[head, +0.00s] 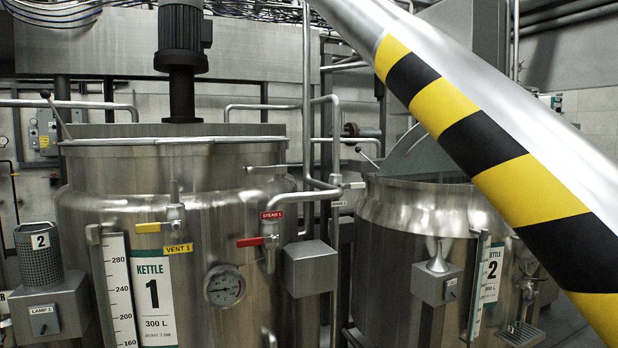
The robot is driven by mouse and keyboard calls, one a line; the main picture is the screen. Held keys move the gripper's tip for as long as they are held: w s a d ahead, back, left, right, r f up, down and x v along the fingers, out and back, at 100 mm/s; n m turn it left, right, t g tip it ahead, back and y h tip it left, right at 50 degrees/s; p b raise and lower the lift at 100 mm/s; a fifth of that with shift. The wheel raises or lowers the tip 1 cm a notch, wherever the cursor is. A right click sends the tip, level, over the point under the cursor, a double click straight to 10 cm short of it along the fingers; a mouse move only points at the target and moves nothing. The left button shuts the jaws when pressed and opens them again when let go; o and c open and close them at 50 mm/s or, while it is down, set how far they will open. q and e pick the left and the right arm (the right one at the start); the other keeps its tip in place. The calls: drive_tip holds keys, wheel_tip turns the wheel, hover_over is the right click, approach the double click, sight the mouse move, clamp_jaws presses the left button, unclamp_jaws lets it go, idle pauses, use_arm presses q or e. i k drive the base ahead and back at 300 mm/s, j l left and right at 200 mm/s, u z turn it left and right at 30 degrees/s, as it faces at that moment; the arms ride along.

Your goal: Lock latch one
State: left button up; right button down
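Kettle 1 (205,225) is a steel jacketed vessel at the left of the head view. Its lid rim (175,142) looks flat and level. A thin lever with a black knob (46,94) leans up and left from the left end of the rim. I cannot tell whether this lever is latch one, and no part labelled as a latch can be made out. The front carries a yellow-handled valve (149,227) above a VENT 1 label and a red-handled valve (251,242) below a STEAM 1 label. Neither of my grippers is in view.
A large silver bar with yellow and black stripes (487,141) crosses the upper right close to me, partly covering kettle 2 (400,215). A lamp box (52,308) stands at the left, and a grey box (310,268) right of kettle 1. Pipes run between the kettles.

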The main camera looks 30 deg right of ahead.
sight(277, 169)
drive_tip(key=z, duration=0.8)
